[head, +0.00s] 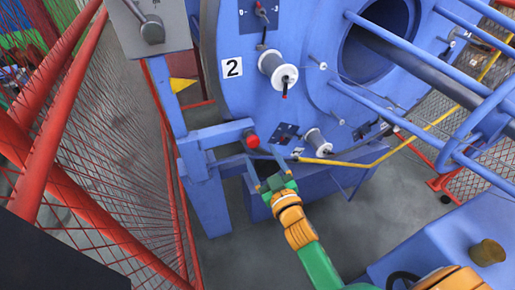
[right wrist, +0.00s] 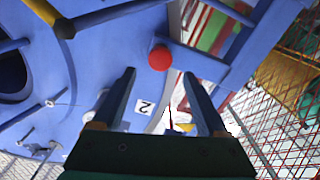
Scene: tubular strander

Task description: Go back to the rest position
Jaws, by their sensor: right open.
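My right gripper (head: 264,163) reaches up from the bottom of the head view on a green and orange arm. It is open, and nothing shows between its fingers. In the right wrist view its two dark fingers (right wrist: 159,74) stand well apart. A red button (head: 253,141) on the blue machine frame lies just beyond the fingertips in the head view. The same button shows in the right wrist view (right wrist: 160,58) between and past the fingertips; the exact gap cannot be told. My left gripper is not in view.
The blue strander disc (head: 222,100) marked "2" carries white spools (head: 278,70). Blue rods and a yellow bar (head: 345,163) cross near my arm's right side. A red mesh fence (head: 105,140) stands at left. Bare grey floor (head: 235,238) lies beside my forearm.

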